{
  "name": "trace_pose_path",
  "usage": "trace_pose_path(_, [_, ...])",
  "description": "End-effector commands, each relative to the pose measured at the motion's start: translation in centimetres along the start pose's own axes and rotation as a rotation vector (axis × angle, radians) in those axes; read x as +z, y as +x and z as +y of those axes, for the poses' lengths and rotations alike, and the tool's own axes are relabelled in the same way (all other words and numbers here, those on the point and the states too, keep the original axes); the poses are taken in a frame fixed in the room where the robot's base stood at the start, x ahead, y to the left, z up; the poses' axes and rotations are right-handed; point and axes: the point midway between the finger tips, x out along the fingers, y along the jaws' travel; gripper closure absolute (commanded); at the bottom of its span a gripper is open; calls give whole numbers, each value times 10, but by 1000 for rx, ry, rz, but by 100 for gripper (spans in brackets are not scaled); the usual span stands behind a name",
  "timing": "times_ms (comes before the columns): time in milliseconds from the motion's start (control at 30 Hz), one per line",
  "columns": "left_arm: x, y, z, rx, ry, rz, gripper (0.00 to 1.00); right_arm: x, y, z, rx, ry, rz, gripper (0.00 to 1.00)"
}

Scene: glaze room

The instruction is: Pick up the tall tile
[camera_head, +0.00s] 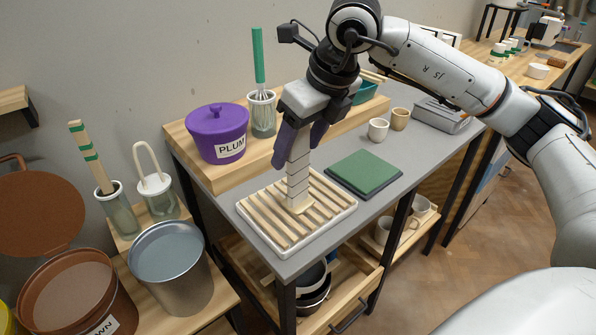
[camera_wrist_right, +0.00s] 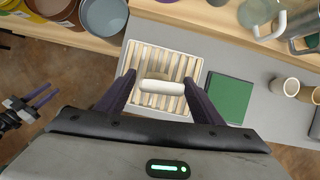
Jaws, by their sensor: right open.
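The tall tile (camera_head: 298,178) is a pale, narrow upright piece with dark horizontal lines and a flat foot. It stands on a slatted wooden rack in a white tray (camera_head: 262,247). My right gripper (camera_head: 298,150) points down over it, open, with purple fingers on either side of its upper part. In the right wrist view the tile's pale top (camera_wrist_right: 162,87) lies between the fingertips (camera_wrist_right: 160,80); contact cannot be told. My left gripper (camera_wrist_right: 38,99) shows at the left edge of the right wrist view, open and empty, away from the tray.
A green tile on a dark slab (camera_head: 364,172) lies right of the tray. A purple PLUM pot (camera_head: 216,135) and a jar with a green-handled whisk (camera_head: 262,112) stand behind on a wooden riser. Two small cups (camera_head: 378,129) stand farther right. A metal bucket (camera_head: 170,262) is at left, lower down.

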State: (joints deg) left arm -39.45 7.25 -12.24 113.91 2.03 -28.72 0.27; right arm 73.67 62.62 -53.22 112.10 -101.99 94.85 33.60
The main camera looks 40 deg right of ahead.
Motion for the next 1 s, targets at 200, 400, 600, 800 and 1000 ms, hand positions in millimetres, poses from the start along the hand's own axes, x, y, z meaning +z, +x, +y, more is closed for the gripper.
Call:
trace_pose_path(200, [0,0,0,0,-1,2,69,0,5,0,0,0,0,39])
trace_pose_path(400, [-1,0,0,0,-1,3,69,0,5,0,0,-1,0,59])
trace_pose_path(600, [-1,0,0,0,0,4,69,0,5,0,0,-1,0,93])
trace_pose_path(800, [-2,1,0,-1,0,6,69,1,4,0,0,-1,-2,100])
trace_pose_path(1000, [-4,0,-1,-1,0,6,69,6,-6,1,2,-1,-6,100])
